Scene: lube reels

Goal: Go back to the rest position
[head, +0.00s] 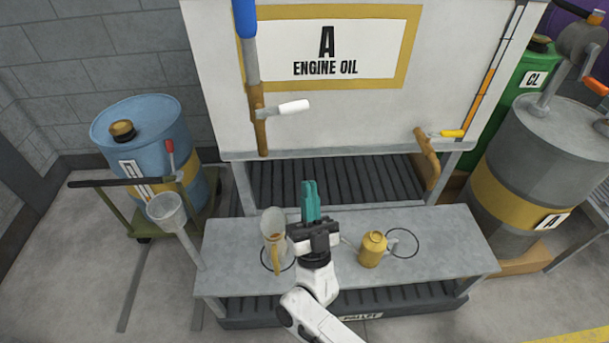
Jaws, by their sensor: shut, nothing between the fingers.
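My gripper (311,200) has teal fingers that are shut with nothing between them. It points up and away in the head view, over the grey bench (460,258). A clear jug (272,228) with a yellowish handle stands just left of my gripper, on or at a black ring on the bench. A yellow oil can (373,250) stands to the right of my gripper, beside another black ring (402,242). My arm hides part of the bench's front edge.
A white tank (440,75) labelled "A ENGINE OIL" stands behind the bench, with a white-handled tap (290,107) and a yellow-handled tap (450,133). A blue drum (150,140) and a funnel (167,212) are left. A grey drum (540,130) is right. Floor is clear at lower left.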

